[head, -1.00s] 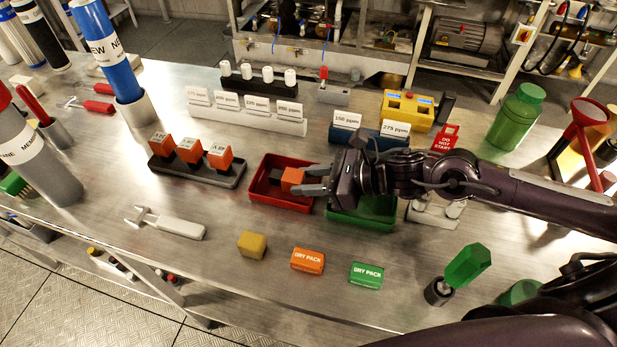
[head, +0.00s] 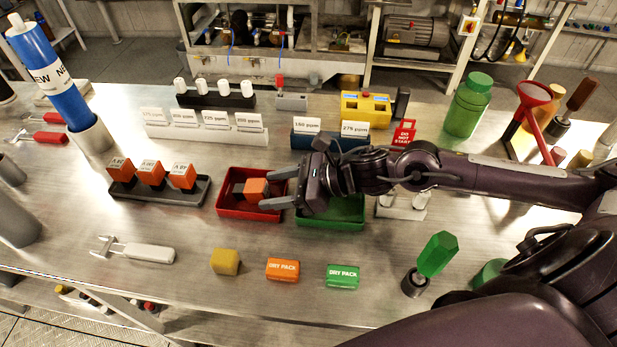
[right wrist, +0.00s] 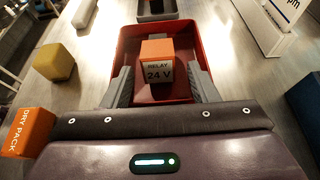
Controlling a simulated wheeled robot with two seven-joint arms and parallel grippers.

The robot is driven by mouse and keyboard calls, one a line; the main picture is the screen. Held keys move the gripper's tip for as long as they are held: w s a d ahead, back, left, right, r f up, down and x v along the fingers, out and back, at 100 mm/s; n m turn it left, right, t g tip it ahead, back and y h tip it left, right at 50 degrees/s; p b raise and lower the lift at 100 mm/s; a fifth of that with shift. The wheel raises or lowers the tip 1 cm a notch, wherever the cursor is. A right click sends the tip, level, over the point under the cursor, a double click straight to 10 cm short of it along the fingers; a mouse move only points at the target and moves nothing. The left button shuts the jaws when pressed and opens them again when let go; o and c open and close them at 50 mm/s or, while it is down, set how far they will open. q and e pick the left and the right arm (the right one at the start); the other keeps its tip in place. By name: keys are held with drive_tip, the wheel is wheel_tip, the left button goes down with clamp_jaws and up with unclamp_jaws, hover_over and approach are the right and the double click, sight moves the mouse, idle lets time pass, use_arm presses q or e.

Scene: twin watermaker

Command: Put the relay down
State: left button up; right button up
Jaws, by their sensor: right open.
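The orange relay (head: 255,190) lies in the red tray (head: 226,207), and its "RELAY 24 V" label shows in the right wrist view (right wrist: 158,62). My right gripper (head: 282,189) reaches in from the right at the red tray's right side. Its fingers are open and spread to either side of the relay, with gaps between fingers and relay in the right wrist view (right wrist: 163,85). My left gripper does not show.
A green tray (head: 335,221) stands right of the red one, under my right gripper. A black rack (head: 160,193) with several orange relays stands to the left. A yellow block (head: 225,262), an orange dry pack (head: 282,270) and a green dry pack (head: 342,277) lie in front.

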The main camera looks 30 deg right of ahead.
drive_tip(key=p+v, duration=0.1)
drive_tip(key=v, duration=1)
drive_tip(key=shift+s+d+r, duration=0.15)
drive_tip(key=shift+s+d, duration=0.05)
